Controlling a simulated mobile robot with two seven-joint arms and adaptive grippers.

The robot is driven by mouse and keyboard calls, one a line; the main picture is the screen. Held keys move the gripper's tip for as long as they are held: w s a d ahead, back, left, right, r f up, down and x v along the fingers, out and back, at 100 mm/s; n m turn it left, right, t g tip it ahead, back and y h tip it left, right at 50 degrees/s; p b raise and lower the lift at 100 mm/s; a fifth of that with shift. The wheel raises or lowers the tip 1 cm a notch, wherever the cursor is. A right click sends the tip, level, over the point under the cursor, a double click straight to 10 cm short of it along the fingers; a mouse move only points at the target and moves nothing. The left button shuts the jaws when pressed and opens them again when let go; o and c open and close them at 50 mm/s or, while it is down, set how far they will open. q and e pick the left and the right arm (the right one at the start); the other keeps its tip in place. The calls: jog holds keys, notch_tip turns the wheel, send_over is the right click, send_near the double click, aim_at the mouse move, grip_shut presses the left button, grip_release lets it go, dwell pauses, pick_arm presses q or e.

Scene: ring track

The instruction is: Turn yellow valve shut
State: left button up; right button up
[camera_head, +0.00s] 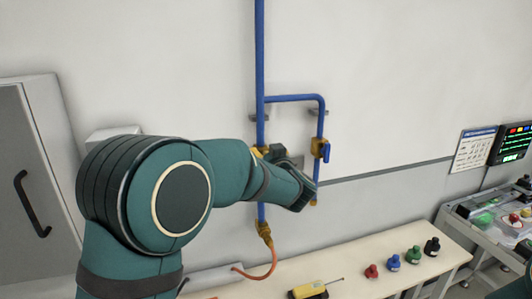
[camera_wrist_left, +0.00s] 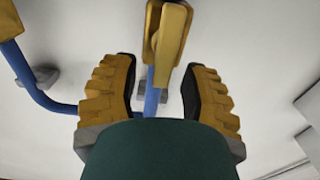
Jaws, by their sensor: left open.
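The yellow valve handle (camera_wrist_left: 166,42) shows at the top middle of the left wrist view, in front of a blue pipe (camera_wrist_left: 152,100). My left gripper (camera_wrist_left: 160,72) is open, with one yellow-padded finger on each side below the handle. Gaps show between the fingers and the handle, and nothing is gripped. In the head view, yellow parts (camera_head: 260,151) show on the main blue pipe (camera_head: 260,60), partly hidden by my left arm. The gripper's fingers are not clear there. My right gripper is not in view.
A blue-handled valve (camera_head: 322,150) sits on the branch pipe to the right. An orange hose (camera_head: 270,266) runs down to the bench (camera_head: 345,255). A yellow tool (camera_head: 308,290) and several coloured knobs (camera_head: 393,262) lie there. A grey cabinet (camera_head: 30,170) stands left.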

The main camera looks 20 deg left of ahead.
pick_arm(q)
jog(key=shift+w+a, duration=0.1)
grip_shut()
